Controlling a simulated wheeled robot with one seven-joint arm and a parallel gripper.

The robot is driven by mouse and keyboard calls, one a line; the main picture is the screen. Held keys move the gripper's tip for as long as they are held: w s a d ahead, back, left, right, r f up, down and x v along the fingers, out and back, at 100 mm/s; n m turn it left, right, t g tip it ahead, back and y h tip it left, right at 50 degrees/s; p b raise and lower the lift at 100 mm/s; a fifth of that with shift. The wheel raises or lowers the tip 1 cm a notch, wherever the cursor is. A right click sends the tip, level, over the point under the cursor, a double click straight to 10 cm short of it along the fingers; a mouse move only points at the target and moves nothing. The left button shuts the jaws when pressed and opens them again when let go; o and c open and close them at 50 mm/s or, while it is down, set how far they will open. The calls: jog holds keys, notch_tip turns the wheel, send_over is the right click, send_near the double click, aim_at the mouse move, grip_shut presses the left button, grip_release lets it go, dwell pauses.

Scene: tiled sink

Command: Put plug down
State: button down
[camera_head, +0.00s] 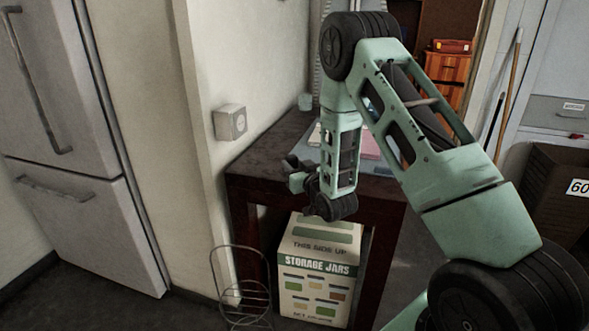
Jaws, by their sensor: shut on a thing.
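My gripper (294,172) is small in the head view, in front of the dark table's left part. It points left, towards the pale wall. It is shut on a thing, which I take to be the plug. The plug cannot be told apart from the dark fingers at this size. A white box with a round face (230,121), perhaps a socket, is fixed to the wall left of and above my gripper. My gripper is apart from it.
The dark table (262,160) has a pink item (370,146) on its top. A storage jars carton (318,270) stands below, beside a wire rack (241,290). A fridge (75,140) is at left. A brown box (556,190) is at right.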

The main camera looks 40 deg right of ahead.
jog(key=shift+f, duration=0.15)
jog(key=shift+f+b, duration=0.5)
jog(key=shift+f, duration=0.1)
jog(key=c, duration=1)
grip_release()
jog(key=shift+f, duration=0.1)
